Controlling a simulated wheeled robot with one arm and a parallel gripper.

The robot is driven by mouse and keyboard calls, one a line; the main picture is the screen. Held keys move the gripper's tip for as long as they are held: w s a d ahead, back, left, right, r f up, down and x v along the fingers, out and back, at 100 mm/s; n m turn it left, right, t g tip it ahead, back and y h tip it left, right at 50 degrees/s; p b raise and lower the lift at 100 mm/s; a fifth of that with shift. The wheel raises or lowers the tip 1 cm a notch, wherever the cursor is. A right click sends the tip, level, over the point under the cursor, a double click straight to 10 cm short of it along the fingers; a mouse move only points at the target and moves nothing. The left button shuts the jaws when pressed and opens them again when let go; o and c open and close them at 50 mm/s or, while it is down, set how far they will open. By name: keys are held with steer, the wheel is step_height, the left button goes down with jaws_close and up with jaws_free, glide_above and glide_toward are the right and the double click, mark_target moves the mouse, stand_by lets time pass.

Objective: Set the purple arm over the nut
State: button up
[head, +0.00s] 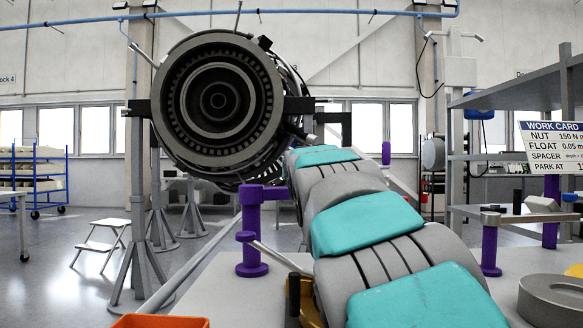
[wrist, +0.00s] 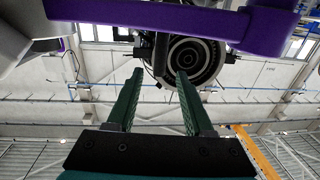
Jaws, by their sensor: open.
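A purple post (head: 251,240) stands on the grey bench left of my arm, with a short purple arm (head: 274,193) reaching right from its top. In the wrist view a purple arm (wrist: 150,22) crosses the top of the picture, beyond my fingertips. My gripper (wrist: 160,75) is open, its two green fingers apart with nothing held between them. In the head view my gripper is hidden behind my own teal and grey arm. I cannot pick out the nut with certainty. A turbofan engine (head: 218,103) hangs behind, and its round face also shows between the fingers (wrist: 190,58).
A second purple post (head: 490,250) with a grey bar on top stands at the right, near a thick grey ring (head: 553,300). A work card (head: 552,140) stands behind them. An orange bin (head: 160,321) is at the lower left. The floor at left holds a step stool (head: 100,240).

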steer(key=w+p, duration=0.1)
steer(key=w, duration=0.7)
steer(key=shift+a+p, duration=0.3)
steer(key=shift+a, duration=0.15)
steer(key=shift+w, duration=0.1)
jaws_close()
stand_by(1.2)
